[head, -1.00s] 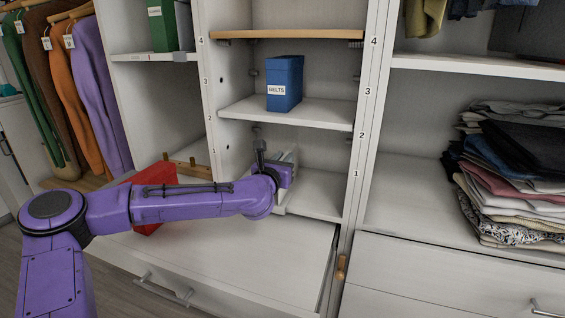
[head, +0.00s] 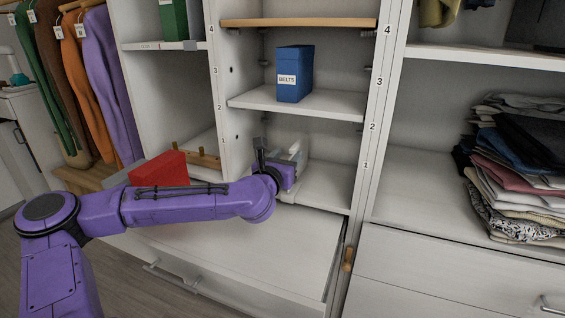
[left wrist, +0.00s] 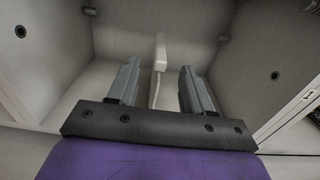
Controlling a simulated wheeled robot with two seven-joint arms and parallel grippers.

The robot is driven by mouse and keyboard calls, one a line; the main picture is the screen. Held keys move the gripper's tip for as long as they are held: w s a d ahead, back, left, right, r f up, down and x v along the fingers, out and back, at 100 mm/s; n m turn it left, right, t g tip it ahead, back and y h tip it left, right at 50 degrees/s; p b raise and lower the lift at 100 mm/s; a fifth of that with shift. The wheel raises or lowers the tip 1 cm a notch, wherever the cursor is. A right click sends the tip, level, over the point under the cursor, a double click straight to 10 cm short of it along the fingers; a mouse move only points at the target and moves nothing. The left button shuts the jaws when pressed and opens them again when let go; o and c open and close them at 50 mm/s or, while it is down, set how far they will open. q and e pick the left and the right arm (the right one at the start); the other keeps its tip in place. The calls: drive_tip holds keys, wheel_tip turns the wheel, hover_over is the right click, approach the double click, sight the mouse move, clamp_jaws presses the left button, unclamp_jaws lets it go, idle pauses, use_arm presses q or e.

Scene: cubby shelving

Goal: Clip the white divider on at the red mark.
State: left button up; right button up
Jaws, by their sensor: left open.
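The white divider (left wrist: 160,52) stands up in the left wrist view, its narrow edge towards me, inside the lower middle cubby. In the head view it shows as a pale upright piece (head: 297,151) just behind my left gripper (head: 279,160). In the left wrist view my left gripper (left wrist: 158,88) is open, with one finger on each side of the divider's line. The divider appears between or just beyond the fingertips; I cannot tell how deep. I see no contact. No red mark shows clearly in either view. My right gripper is not in view.
A blue BELTS box (head: 295,74) stands on the shelf (head: 330,104) above the cubby. A red box (head: 158,169) lies left, behind my left arm. The cubby's side walls stand close around my gripper. Folded clothes (head: 515,170) fill the right bay.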

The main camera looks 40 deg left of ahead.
use_arm(q)
drive_tip(key=v, duration=0.5)
drive_tip(key=shift+s, duration=0.2)
